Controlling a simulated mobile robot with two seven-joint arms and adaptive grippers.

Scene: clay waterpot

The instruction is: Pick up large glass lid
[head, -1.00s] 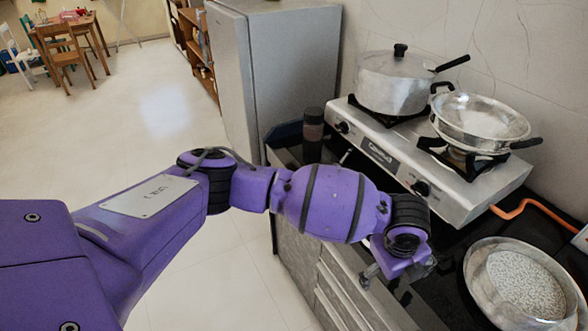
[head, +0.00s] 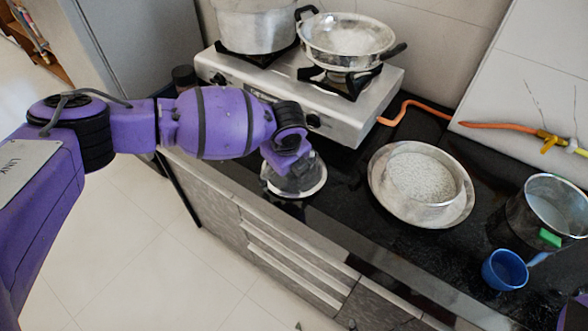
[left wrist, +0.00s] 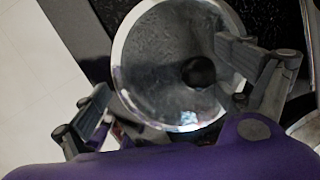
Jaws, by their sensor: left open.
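The large glass lid (head: 318,180) lies on the black counter in front of the stove, near the counter's front edge. In the left wrist view, the clear round lid (left wrist: 155,75) has a bright rim and a dark knob (left wrist: 198,72) in its middle. My left gripper (head: 293,170) is over the lid and partly hides it in the head view. In the left wrist view its fingers (left wrist: 163,72) are spread wide on either side, with the knob between them, nearer the right finger. Whether a finger touches the lid cannot be told. My right gripper is not in view.
A steel stove (head: 350,118) with a pot (head: 256,28) and a pan (head: 345,40) stands behind. To the right are a metal bowl of grain (head: 390,200), a blue cup (head: 504,270) and a metal pot (head: 545,205). An orange hose (head: 415,104) runs along the back.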

